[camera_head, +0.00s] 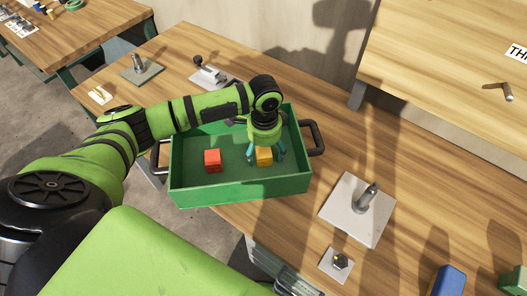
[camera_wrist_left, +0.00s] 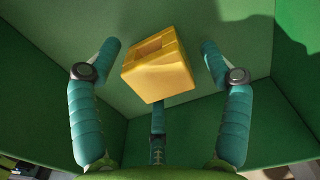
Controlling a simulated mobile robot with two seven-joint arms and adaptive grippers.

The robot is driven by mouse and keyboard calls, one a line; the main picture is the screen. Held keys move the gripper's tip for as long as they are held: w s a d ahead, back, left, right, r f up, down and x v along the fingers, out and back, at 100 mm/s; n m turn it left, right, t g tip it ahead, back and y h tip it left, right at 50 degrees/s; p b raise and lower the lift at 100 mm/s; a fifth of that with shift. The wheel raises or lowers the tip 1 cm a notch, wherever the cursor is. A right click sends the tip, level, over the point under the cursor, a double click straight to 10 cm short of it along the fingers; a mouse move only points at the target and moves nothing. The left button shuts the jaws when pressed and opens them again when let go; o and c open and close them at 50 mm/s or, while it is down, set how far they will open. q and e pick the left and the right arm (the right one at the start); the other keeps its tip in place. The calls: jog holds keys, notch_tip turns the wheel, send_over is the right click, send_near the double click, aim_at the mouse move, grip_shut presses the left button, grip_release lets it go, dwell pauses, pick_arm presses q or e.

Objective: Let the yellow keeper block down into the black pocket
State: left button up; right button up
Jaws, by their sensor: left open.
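The yellow keeper block (camera_head: 264,157) is inside the green crate (camera_head: 240,190), right of its middle. In the left wrist view the yellow block (camera_wrist_left: 160,75) shows a rectangular recess in one face and looks tilted in the picture. My left gripper (camera_head: 266,149) is inside the crate above the block. In the left wrist view its teal fingers (camera_wrist_left: 160,62) are spread, with gaps between the block and the two side fingers. Whether the third finger touches the block is unclear. I cannot make out a black pocket in either view. My right gripper is not in view.
A red block (camera_head: 212,161) stands in the crate, left of the yellow one. The crate has dark handles (camera_head: 316,137). A pale plate with an upright pin (camera_head: 357,210) and a small plate with a bolt (camera_head: 337,264) lie to the right. Bare wood lies between.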

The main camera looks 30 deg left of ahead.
pick_arm(q)
jog(key=shift+w+f, duration=0.1)
jog(key=shift+f, duration=0.1)
jog(key=c, duration=1.5)
jog(key=shift+r, duration=0.15)
